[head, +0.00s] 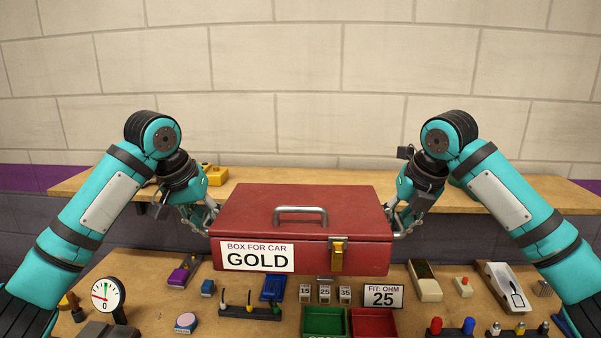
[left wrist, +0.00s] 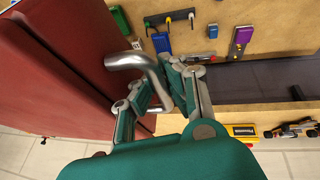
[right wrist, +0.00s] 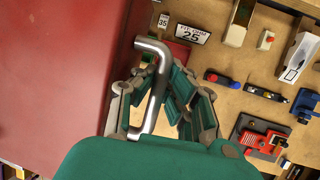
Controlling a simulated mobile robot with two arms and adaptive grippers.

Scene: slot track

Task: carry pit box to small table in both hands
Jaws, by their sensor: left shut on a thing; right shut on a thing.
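The pit box (head: 310,209) is a red metal case with a silver top handle, a yellow latch and a label reading "BOX FOR CAR GOLD". It is held level above the workbench. My left gripper (head: 207,215) is shut on the silver side handle at its left end; that handle also shows in the left wrist view (left wrist: 150,68). My right gripper (head: 394,217) is shut on the side handle at its right end, which shows in the right wrist view (right wrist: 158,82). No small table can be made out in these views.
The wooden workbench (head: 150,262) below holds a dial gauge (head: 103,295), a green tray (head: 324,321), a red tray (head: 373,322), a "FIT: OHM 25" sign (head: 383,296) and several small parts. A wooden shelf (head: 330,178) runs behind the box, before a block wall.

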